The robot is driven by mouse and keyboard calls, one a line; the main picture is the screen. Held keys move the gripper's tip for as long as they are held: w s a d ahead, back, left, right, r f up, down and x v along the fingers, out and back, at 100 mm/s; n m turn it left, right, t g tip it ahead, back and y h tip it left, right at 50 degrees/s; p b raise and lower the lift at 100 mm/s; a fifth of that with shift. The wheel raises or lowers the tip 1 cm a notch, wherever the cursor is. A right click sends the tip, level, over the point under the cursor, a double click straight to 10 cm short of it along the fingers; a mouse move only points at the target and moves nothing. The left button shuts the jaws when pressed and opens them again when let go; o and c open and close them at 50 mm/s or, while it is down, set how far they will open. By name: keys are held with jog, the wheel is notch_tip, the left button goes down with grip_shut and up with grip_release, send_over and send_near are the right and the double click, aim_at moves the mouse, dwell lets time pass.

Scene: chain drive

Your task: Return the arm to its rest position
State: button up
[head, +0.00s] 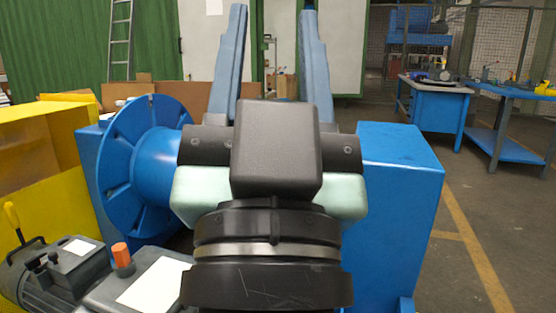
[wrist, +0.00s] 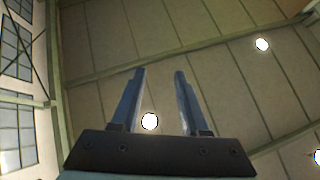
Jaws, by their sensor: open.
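My gripper (head: 273,58) stands upright in the middle of the head view, its two long blue fingers pointing up and spread wide apart. Nothing is between the fingers. The black and pale wrist parts of my arm fill the centre below it. In the wrist view my gripper (wrist: 157,75) also shows open and empty, with only the ceiling and lamps beyond the fingers. Behind my arm on the left is a large blue wheel (head: 117,165) with a hub. My arm hides what lies between the wheel and the blue block.
A blue block-shaped housing (head: 400,160) stands right of my arm. A grey motor (head: 50,275) and a box with an orange knob (head: 122,254) are at lower left, beside a yellow guard (head: 55,215). Blue workbenches (head: 435,110) stand far right. The right-hand floor (head: 500,220) is clear.

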notch_tip(320, 180, up, 40)
jog(key=s+n+p, duration=0.1)
jog(key=p, duration=3.6)
jog(key=shift+s+r+t, duration=0.25)
jog(key=shift+t, duration=0.15)
jog(key=shift+d, duration=0.3)
